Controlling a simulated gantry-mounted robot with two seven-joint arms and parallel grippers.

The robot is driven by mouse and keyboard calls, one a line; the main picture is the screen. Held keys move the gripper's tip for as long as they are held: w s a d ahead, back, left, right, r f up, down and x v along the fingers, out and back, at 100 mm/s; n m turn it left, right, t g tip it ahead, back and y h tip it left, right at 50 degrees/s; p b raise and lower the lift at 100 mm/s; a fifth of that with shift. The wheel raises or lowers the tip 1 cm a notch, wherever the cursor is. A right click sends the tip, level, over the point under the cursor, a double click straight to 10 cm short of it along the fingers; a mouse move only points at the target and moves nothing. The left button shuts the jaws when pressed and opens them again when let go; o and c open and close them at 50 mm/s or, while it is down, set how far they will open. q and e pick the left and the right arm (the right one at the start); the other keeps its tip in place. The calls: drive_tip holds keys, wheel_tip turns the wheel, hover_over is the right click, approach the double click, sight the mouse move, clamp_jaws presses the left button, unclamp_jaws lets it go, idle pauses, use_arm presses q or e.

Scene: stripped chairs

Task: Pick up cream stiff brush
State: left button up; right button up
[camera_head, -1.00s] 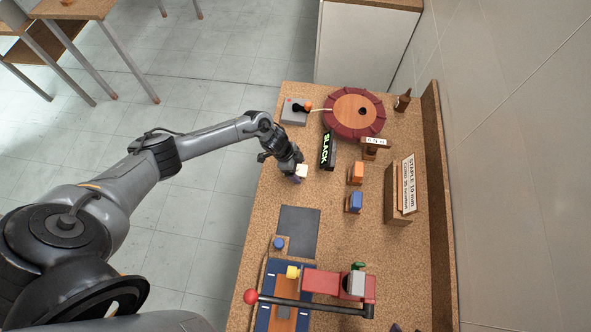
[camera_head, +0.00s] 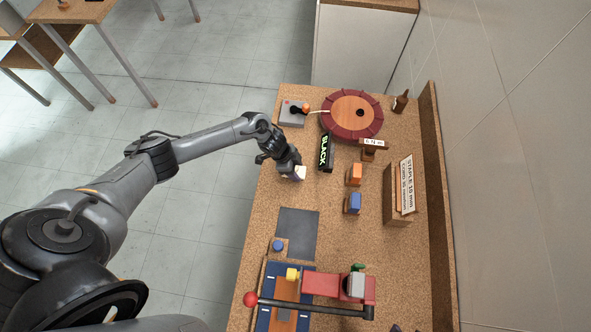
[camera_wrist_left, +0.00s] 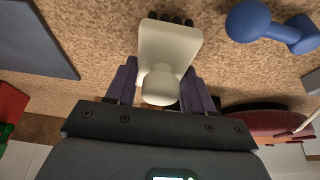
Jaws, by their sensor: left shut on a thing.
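The cream stiff brush (camera_wrist_left: 168,45) shows in the left wrist view as a pale, rounded block with dark bristle tips at its far edge. My left gripper (camera_wrist_left: 160,82) is shut on it, with a purple finger on each side. In the head view my left gripper (camera_head: 292,173) is at the left edge of the cork bench, and a small pale part of the brush (camera_head: 300,172) shows at its tip. I cannot tell whether the bristles touch the bench. My right gripper is not in view.
Orange (camera_head: 354,174) and blue (camera_head: 353,203) blocks stand farther right. A dark grey mat (camera_head: 298,232) lies nearer. A red round turntable (camera_head: 330,120) and a grey joystick box (camera_head: 292,113) are beyond.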

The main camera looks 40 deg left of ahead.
use_arm(q)
drive_tip(key=shift+r, duration=0.5)
wheel_tip(320, 180, up, 3)
drive_tip(key=shift+f, duration=0.15)
drive_tip(key=s+d+r+p, duration=0.1)
drive_tip(key=s+d+r, duration=0.4)
drive_tip(key=d, duration=0.5)
drive_tip(key=shift+s+d+r, duration=0.15)
drive_tip(key=shift+s+r, duration=0.15)
drive_tip(key=shift+r, duration=0.6)
drive_tip(key=o, duration=0.5)
drive_tip(key=c, duration=0.4)
